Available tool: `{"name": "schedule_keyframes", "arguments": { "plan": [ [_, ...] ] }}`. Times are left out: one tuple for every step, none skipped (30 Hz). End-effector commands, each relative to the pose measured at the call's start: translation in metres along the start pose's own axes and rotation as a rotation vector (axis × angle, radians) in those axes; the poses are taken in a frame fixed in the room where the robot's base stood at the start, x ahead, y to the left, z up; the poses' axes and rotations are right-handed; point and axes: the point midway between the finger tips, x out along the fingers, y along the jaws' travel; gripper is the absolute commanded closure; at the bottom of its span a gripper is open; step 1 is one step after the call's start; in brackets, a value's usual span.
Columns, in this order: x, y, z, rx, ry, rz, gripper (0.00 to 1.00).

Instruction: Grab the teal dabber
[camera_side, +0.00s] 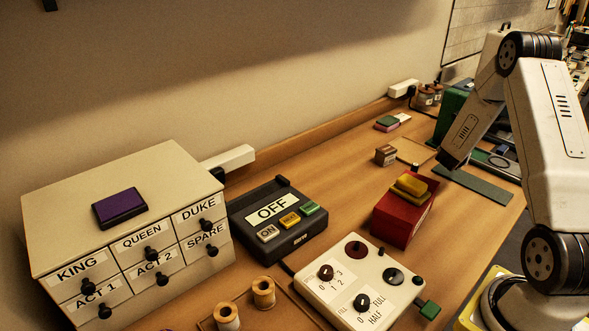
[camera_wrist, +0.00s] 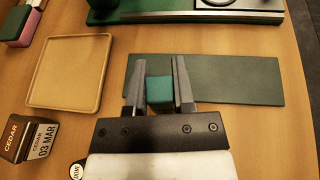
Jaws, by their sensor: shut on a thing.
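The teal dabber (camera_wrist: 159,91) shows in the wrist view as a small dark teal block between the two fingers. My gripper (camera_wrist: 157,75) is shut on it, one grey finger on each side. The dabber is over the near left part of a dark green mat (camera_wrist: 235,82); I cannot tell if it touches the surface beneath. In the side view the mat (camera_side: 475,185) lies below my arm. The fingers and the dabber are hard to make out there.
A tan tray (camera_wrist: 68,98) lies left of my gripper, with a CEDAR date block (camera_wrist: 28,140) nearer. A pink-and-green block (camera_wrist: 20,22) and green equipment (camera_wrist: 190,16) are farther back. A red box (camera_side: 402,217), control panel (camera_side: 350,290) and drawer cabinet (camera_side: 130,235) stand across the table.

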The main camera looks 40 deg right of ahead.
Motion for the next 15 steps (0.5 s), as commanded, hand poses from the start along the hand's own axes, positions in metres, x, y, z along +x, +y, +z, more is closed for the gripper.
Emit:
{"name": "schedule_keyframes", "arguments": {
  "plan": [
    [-0.007,-0.003,0.005,0.001,-0.002,0.001,1.00],
    [-0.010,-0.004,0.008,0.001,-0.002,0.001,1.00],
    [-0.015,-0.006,0.011,0.001,-0.002,0.001,1.00],
    [-0.019,-0.008,0.014,0.002,-0.003,0.001,1.00],
    [-0.023,-0.010,0.016,0.001,-0.002,0.001,1.00],
    [-0.028,-0.012,0.020,0.002,-0.003,0.001,1.00],
    [-0.032,-0.014,0.021,0.001,-0.002,0.001,1.00],
    [-0.035,-0.016,0.024,0.002,-0.003,0.001,1.00],
    [-0.040,-0.018,0.027,0.001,-0.002,0.001,1.00],
    [-0.044,-0.020,0.028,0.001,-0.002,0.001,1.00],
    [-0.049,-0.024,0.027,0.000,0.000,0.001,1.00],
    [-0.055,-0.027,0.028,0.000,0.000,0.001,1.00],
    [-0.060,-0.030,0.028,0.000,0.000,0.001,1.00],
    [-0.064,-0.033,0.029,0.000,0.000,0.002,1.00],
    [-0.070,-0.036,0.029,0.000,0.000,0.002,1.00]
  ]
}}
